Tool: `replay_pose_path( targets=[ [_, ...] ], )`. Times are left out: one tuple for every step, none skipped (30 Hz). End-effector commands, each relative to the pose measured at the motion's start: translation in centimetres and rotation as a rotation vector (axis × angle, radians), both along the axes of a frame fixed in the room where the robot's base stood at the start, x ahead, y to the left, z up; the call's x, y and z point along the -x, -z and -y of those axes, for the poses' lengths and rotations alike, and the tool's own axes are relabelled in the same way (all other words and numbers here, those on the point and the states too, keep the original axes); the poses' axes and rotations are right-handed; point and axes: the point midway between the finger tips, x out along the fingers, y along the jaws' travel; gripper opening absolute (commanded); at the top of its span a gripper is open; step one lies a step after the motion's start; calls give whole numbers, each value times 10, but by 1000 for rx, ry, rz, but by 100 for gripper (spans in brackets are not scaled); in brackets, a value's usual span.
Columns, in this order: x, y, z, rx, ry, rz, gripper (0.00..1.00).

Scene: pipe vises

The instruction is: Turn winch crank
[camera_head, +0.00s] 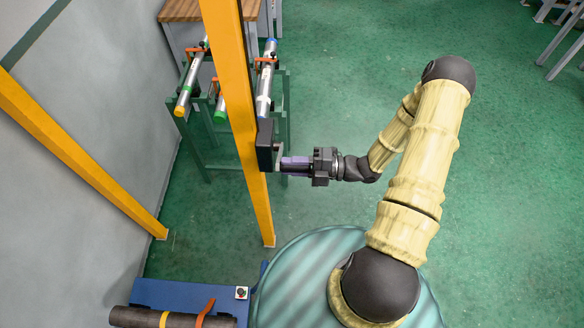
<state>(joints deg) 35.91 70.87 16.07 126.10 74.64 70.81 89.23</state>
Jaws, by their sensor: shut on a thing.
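The winch (264,146) is a dark box mounted on the right side of the upright yellow post (243,110). A small grey crank arm (277,156) shows at its right side. My gripper (286,165) reaches in from the right, with its purple fingers level and pointing left at the crank. It is shut on the crank's handle, which the fingers mostly hide. My arm curves from the lower right up and back to the post.
A green rack (203,138) with several pipes stands behind the post. A blue bench (190,293) with a dark pipe (172,318) and red handle is at bottom left. The green floor right of my arm is open.

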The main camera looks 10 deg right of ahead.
Motion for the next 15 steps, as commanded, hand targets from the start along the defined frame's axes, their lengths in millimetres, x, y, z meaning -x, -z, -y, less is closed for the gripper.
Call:
replay_pose_path(
  targets=[
    [-2,-3,0,-3,2,4,0],
    [-2,-3,0,-3,2,4,0],
    [-2,-3,0,-3,2,4,0],
    [-2,-3,0,-3,2,4,0],
    [-2,-3,0,-3,2,3,0],
    [-2,-3,0,-3,2,3,0],
    [-2,-3,0,-3,2,3,0],
    [-2,-3,0,-3,2,3,0],
    [-2,-3,0,-3,2,3,0],
    [-2,-3,1,-3,2,3,0],
    [-2,-3,0,-3,2,3,0],
    [-2,-3,1,-2,2,2,0],
    [-2,-3,1,-2,2,2,0],
    [-2,-3,1,-2,2,2,0],
    [-2,-3,1,-2,2,2,35]
  ],
)
